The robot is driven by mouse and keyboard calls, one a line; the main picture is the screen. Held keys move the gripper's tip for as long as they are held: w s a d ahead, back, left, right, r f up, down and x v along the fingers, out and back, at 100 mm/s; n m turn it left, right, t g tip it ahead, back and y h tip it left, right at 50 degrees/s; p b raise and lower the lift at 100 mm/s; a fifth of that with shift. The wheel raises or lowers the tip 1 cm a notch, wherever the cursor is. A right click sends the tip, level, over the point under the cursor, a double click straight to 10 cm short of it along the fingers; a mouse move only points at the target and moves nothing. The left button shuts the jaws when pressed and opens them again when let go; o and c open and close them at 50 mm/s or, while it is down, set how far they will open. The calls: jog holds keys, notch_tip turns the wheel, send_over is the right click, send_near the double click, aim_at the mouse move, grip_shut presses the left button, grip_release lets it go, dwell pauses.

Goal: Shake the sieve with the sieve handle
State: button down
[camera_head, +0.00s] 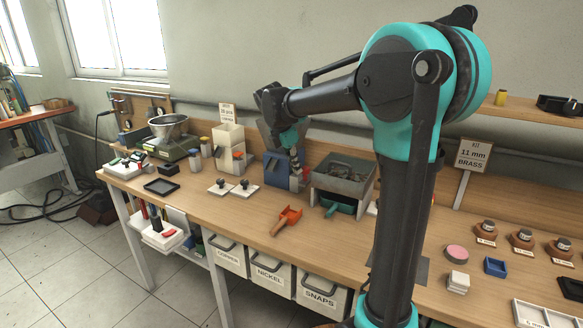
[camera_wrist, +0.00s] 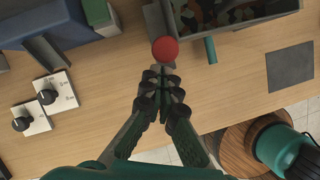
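The sieve appears to be the grey open box (camera_head: 343,183) with dark contents on the bench, right of my gripper. In the wrist view its front wall (camera_wrist: 255,20) shows at the top, with brown and dark pieces inside. A short teal rod (camera_wrist: 211,50) sticks out from its front; it may be the sieve handle. My gripper (camera_head: 297,172) points down left of the box. In the wrist view the fingers of my gripper (camera_wrist: 162,72) are together, with nothing seen between them. A red ball knob (camera_wrist: 165,50) is just beyond the fingertips, and I cannot tell if they touch.
A blue machine (camera_head: 277,170) stands behind my gripper. An orange scoop (camera_head: 287,219) lies on the bench in front. Two white dial plates (camera_head: 221,187) lie to the left, near a scale with a metal bowl (camera_head: 169,125). Bare bench lies at the front.

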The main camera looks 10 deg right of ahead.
jog(key=w+d, duration=0.3)
jog(key=w, duration=0.2)
jog(key=shift+d, duration=0.25)
dwell(0.3)
